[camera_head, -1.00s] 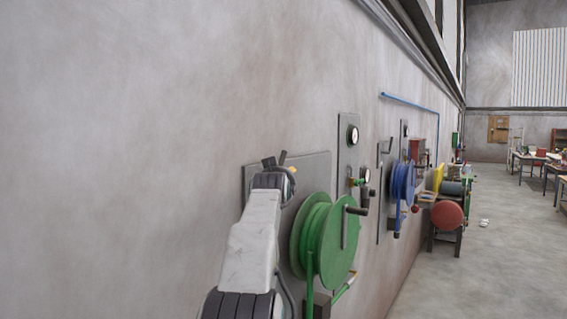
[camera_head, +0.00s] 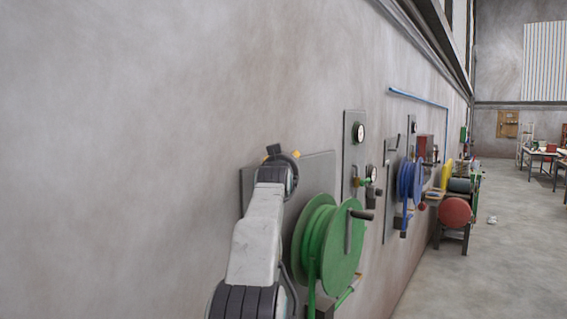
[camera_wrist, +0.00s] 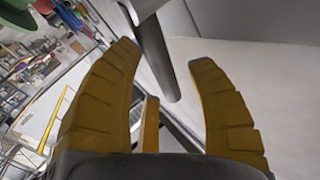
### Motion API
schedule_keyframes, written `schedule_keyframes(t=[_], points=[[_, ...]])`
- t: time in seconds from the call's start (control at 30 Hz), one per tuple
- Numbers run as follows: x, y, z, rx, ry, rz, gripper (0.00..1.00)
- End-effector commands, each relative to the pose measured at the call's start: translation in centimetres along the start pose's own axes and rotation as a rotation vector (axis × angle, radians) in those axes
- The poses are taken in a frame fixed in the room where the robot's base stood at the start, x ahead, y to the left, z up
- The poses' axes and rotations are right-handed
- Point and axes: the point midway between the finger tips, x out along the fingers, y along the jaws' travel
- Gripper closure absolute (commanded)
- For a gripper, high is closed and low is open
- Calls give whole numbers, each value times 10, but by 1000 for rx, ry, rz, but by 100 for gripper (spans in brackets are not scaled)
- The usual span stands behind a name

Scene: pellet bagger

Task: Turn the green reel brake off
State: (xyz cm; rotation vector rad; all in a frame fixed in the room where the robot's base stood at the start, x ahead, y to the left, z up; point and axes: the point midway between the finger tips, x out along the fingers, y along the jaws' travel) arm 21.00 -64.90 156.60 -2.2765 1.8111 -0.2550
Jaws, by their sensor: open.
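The green reel (camera_head: 338,245) is mounted on a grey wall plate (camera_head: 318,172) in the head view, with a dark crank handle on its face. A green patch (camera_wrist: 20,14) at the top left of the wrist view looks like part of it. My gripper (camera_wrist: 165,52) is open, its yellow fingers spread. A dark grey rod (camera_wrist: 155,50), possibly the brake lever, reaches down between the fingertips, and I cannot tell whether they touch it. In the head view my arm covers the plate's left part, and only a yellow bit of my gripper (camera_head: 296,154) shows.
Gauges (camera_head: 358,133) and a blue reel (camera_head: 410,178) are on the wall farther right. A red drum (camera_head: 455,212) lies on a stand beyond them. The wall runs close along my left.

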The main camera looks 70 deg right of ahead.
Motion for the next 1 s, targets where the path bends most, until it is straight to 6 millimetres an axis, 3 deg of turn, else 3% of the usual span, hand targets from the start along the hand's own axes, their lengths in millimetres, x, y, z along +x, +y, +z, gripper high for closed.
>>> schedule_keyframes(t=[0.27,0.83,1.0], points=[[0,0,0,0,1,0,47],[0,0,0,0,0,1,98],[0,1,0,0,0,1,100]])
